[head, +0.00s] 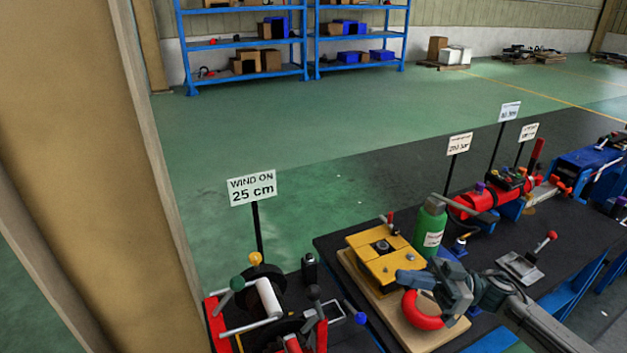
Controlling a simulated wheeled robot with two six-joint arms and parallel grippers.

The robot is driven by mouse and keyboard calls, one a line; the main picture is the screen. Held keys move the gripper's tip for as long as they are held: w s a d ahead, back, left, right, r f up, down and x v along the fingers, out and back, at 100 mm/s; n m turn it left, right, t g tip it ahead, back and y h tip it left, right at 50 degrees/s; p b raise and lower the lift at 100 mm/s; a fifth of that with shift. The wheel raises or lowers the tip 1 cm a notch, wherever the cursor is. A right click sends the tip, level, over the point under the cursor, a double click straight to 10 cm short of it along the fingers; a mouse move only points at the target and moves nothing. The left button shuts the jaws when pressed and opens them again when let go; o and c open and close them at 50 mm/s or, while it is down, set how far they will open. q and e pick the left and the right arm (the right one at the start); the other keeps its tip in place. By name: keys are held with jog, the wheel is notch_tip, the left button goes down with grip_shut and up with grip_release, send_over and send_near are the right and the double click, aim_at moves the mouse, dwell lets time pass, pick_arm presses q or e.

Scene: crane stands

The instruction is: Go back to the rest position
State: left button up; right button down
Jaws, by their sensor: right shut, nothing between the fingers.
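My right gripper (402,278) comes in from the lower right and hangs over a wooden board at the front of the dark bench. Its fingers are shut and hold nothing. It points left, just in front of a yellow plate device (372,243) and above a red ring (410,312) that it partly hides. I cannot tell whether the gripper touches the plate or the ring. My left gripper is not in view.
A green bottle (430,224) stands close behind my right gripper. A red-framed winch (218,322) stands at the lower left under a "WIND ON 25 cm" sign (252,188). A tan pillar (80,130) fills the left. Several devices line the bench (335,240) to the right.

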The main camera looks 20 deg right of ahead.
jog(key=w+a+f+m+t+h, duration=0.1)
jog(key=w+f+m+t+h, duration=0.3)
jog(key=m+t+h, duration=0.65)
notch_tip(320, 180, down, 6)
jog(key=s+d+m+h, duration=0.15)
jog(key=m+h, duration=0.25)
jog(key=h, duration=0.5)
jog(key=s+a+f+n+g+h, duration=0.1)
jog(key=s+a+f+g, duration=0.1)
jog(key=s+f+g, duration=0.35)
jog(key=s+a+f+g, duration=0.1)
jog(key=s+f+g, duration=0.15)
jog(key=s, duration=0.65)
jog(key=s+a+f+n+g+h, duration=0.1)
jog(key=s+a+f+g, duration=0.15)
jog(key=s+g, duration=0.35)
jog(key=s+f+b+x, duration=0.1)
jog(key=s+x, duration=0.2)
jog(key=x, duration=1.3)
jog(key=s+b+x, duration=0.1)
jog(key=s+x, duration=0.2)
jog(key=x, duration=1.2)
jog(key=s+d+f+g+b, duration=0.1)
jog(key=s+f+b, duration=0.1)
jog(key=s+f, duration=1.7)
notch_tip(320, 180, down, 4)
jog(key=shift+d+f, duration=0.25)
